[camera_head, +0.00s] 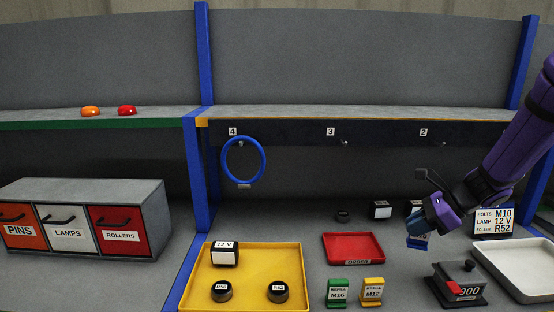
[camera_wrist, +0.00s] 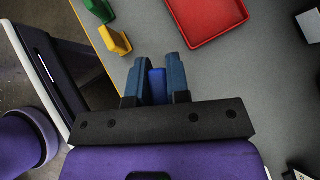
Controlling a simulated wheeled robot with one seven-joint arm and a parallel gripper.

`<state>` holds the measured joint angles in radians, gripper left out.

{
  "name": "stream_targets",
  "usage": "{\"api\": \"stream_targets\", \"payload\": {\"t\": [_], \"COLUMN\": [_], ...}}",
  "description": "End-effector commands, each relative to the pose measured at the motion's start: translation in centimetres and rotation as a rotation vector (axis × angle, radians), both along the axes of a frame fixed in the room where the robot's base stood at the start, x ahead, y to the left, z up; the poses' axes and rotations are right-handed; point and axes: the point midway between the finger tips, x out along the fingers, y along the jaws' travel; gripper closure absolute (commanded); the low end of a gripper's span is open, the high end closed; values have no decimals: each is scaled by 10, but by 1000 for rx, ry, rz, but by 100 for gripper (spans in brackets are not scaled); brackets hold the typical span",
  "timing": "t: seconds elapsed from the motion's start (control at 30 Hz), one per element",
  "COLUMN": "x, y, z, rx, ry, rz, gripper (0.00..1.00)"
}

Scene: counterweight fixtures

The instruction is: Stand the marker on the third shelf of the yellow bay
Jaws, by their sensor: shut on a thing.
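My gripper (camera_head: 420,226) is at the right of the head view, above the worktop. It is shut on a small blue marker (camera_head: 417,243), like the refill stands; its lettering is too small to read. In the wrist view the blue marker (camera_wrist: 158,84) sits between the two fingers. The bay with a yellow edge strip (camera_head: 203,122) has blue uprights, a shelf above and a worktop below. I cannot tell which level is the third shelf. A green M16 refill stand (camera_head: 338,293) and a yellow M12 refill stand (camera_head: 372,292) stand at the front.
A red tray (camera_head: 353,261) is empty. A yellow tray (camera_head: 302,262) holds a 12 V box and two dark round parts. A blue ring (camera_head: 244,183) hangs at hook 4. A counter device (camera_head: 457,291), label board (camera_head: 494,221) and white tray (camera_head: 530,285) are right. The upper shelf (camera_head: 350,112) looks clear.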

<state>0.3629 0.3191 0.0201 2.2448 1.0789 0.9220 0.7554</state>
Motion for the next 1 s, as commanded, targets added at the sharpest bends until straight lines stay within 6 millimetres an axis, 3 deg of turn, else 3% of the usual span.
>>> {"api": "stream_targets", "payload": {"t": [0.2, 0.4, 0.6, 1.0], "x": [66, 110, 128, 139], "y": [14, 22, 28, 35], "z": [-6, -16, -25, -36], "rx": [0, -1, -1, -1], "ry": [0, 3, 3, 2], "rz": [-298, -583, -752, -898], "gripper": [100, 100, 100, 100]}}
